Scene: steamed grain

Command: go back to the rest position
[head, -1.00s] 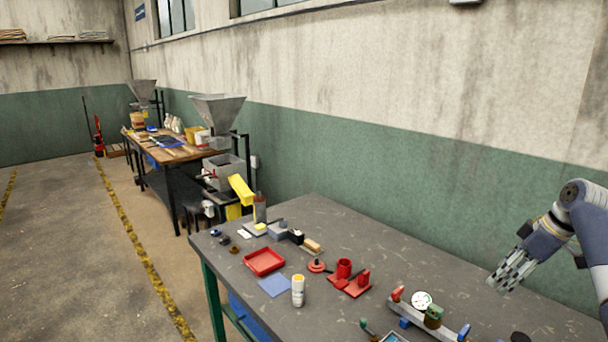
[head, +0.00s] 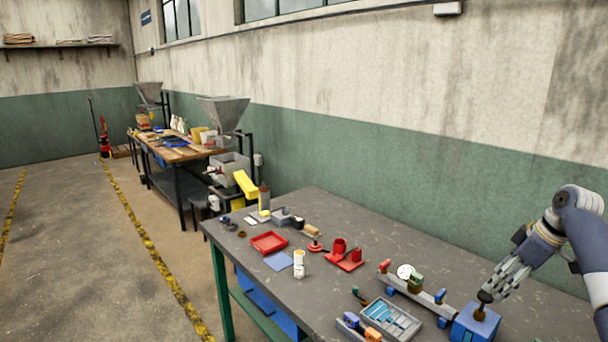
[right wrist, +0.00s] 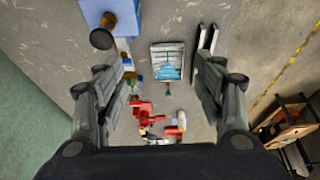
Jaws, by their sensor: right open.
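My right gripper (head: 500,282) is at the right of the head view, above the dark grey workbench (head: 450,265). In the right wrist view its two fingers (right wrist: 160,85) stand wide apart with nothing between them close up. In the head view its fingertips appear near the dark knob of a blue block (head: 475,325); the wrist view shows that blue block (right wrist: 112,14) off to the upper left, outside the fingers. My left gripper is in neither view.
A grey tray with blue pieces (head: 391,318), a bar with a dial (head: 420,288), a red stand (head: 345,258), a white bottle (head: 299,264) and a red tray (head: 268,243) are on the bench. A green-and-cream wall (head: 430,170) runs behind. Floor (head: 80,260) is open at the left.

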